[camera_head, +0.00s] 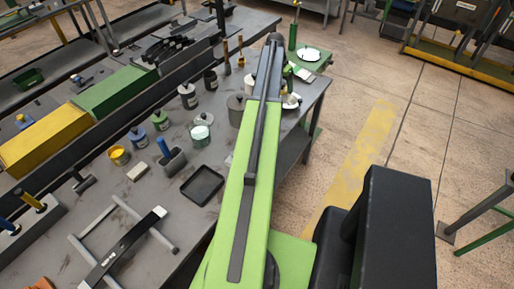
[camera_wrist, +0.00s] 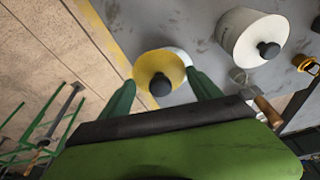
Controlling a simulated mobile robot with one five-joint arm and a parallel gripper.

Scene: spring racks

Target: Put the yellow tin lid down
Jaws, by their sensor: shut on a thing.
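The yellow tin lid (camera_wrist: 147,66), round with a black knob, sits between the two green fingers of my gripper (camera_wrist: 162,92) in the wrist view. The gripper is shut on it. A pale round thing (camera_wrist: 184,56) shows partly behind the lid; whether they touch cannot be told. In the head view my arm hides the gripper, and I cannot make out the lid there.
In the head view, the bench (camera_head: 135,195) holds several tins, a black tray (camera_head: 202,186) and a yellow tin (camera_head: 119,156).

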